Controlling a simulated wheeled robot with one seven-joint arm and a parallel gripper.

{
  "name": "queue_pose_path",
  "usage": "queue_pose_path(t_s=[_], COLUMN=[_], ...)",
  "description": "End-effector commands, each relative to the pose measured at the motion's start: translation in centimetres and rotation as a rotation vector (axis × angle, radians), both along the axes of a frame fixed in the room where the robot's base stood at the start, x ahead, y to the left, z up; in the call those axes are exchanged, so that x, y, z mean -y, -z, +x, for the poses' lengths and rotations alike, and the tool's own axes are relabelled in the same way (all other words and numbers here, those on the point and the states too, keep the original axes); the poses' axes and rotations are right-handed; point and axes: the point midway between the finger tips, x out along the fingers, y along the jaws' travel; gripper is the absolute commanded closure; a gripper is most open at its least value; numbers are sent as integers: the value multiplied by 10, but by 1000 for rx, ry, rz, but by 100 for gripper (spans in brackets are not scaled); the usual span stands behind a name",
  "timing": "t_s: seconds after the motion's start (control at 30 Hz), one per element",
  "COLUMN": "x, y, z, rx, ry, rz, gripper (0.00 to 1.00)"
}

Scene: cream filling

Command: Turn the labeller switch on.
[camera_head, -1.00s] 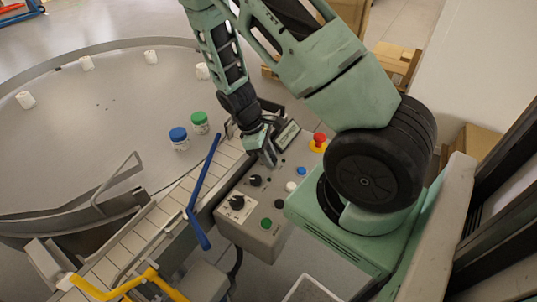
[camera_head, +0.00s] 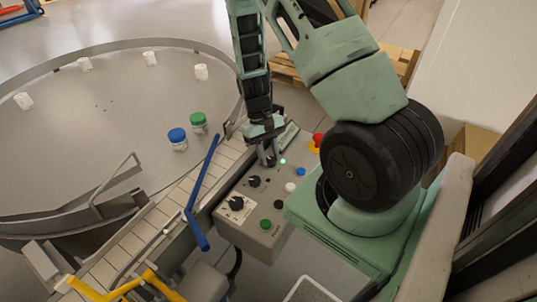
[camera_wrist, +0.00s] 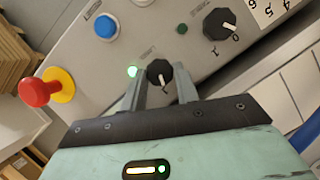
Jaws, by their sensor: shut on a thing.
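A grey control panel (camera_head: 225,190) carries several knobs and buttons. My gripper (camera_head: 267,163) reaches down to its upper part. In the wrist view, my gripper (camera_wrist: 160,86) is shut on a small black rotary switch (camera_wrist: 159,73), one finger on each side. The white mark on this switch points down and slightly right in that view. A green lamp (camera_wrist: 132,71) beside the switch is lit, and its glow shows in the head view (camera_head: 282,161). The lettering near the switch is too small to read.
A second black switch (camera_wrist: 220,23) is nearby, with a dark green lamp (camera_wrist: 182,29). A red emergency stop (camera_wrist: 35,92) and blue button (camera_wrist: 105,27) are close. A conveyor (camera_head: 130,235) and round table (camera_head: 95,120) with several jars lie left.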

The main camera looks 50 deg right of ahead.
Motion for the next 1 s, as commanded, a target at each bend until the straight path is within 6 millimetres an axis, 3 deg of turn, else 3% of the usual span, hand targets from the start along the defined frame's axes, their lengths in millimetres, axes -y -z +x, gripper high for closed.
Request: queue_pose_path(t_s=[0.4,0.93,0.97,1.0], x=[2,2,2,2], y=[-1,-1,-1,-1], z=[0,1,1,1], rx=[4,4,3,3], ry=[175,195,195,195], rz=[-2,-1,-2,-2], gripper=[92,92,61,50])
